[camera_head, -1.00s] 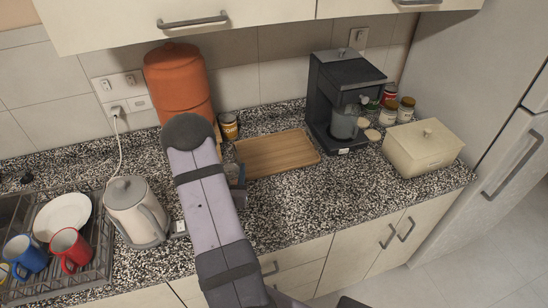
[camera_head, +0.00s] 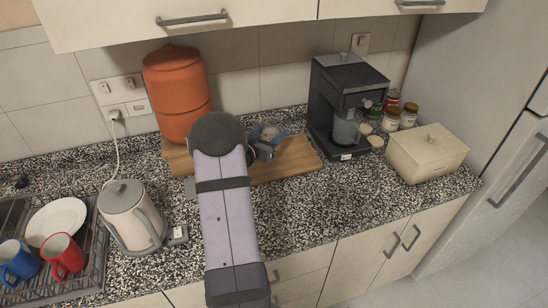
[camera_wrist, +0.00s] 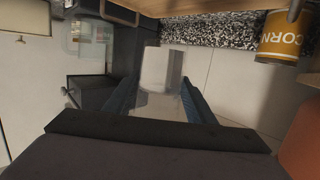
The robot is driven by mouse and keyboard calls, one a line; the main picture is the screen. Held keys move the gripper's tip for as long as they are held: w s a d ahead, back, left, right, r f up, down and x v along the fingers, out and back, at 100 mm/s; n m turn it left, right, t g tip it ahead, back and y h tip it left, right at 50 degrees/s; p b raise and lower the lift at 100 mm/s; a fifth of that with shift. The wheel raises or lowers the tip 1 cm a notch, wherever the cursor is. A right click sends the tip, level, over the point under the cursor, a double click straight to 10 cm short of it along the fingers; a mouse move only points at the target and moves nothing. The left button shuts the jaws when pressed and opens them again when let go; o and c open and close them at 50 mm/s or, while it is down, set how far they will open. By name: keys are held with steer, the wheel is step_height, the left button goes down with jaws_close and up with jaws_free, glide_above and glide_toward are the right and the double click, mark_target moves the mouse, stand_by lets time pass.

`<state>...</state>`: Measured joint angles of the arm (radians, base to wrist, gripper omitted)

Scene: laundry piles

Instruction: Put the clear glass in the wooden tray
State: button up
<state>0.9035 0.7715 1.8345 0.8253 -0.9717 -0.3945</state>
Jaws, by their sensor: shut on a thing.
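The clear glass (camera_wrist: 161,68) is held between my two blue-padded fingers in the wrist view. My gripper (camera_wrist: 160,92) is shut on it. In the head view my gripper (camera_head: 268,137) is above the back part of the wooden tray (camera_head: 292,160), and the glass is hard to make out there. The tray lies flat on the counter, left of the coffee machine, and its bare right part shows. My arm hides its left part. Wood (camera_head: 177,160) also shows left of my arm; I cannot tell whether it is the same piece.
The black coffee machine (camera_head: 345,100) stands right of the tray. An orange container (camera_head: 176,95) stands at the back left. A kettle (camera_head: 130,215) and dish rack (camera_head: 95,270) are at left. A corn can (camera_wrist: 284,36) shows in the wrist view.

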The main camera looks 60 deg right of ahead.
steer(key=shift+f+p, duration=1.35)
steer(key=shift+f, duration=3.25)
steer(key=shift+f, duration=0.2)
steer(key=o, duration=1.4)
steer(key=shift+r, duration=0.15)
steer(key=a+b, duration=0.1)
steer(key=a, duration=0.3)
steer(key=a+r+b, duration=0.1)
steer(key=a, duration=0.3)
steer(key=a+r+b, duration=0.1)
steer(key=a, duration=0.2)
steer(key=shift+a+r, duration=0.2)
steer(key=shift+a, duration=0.2)
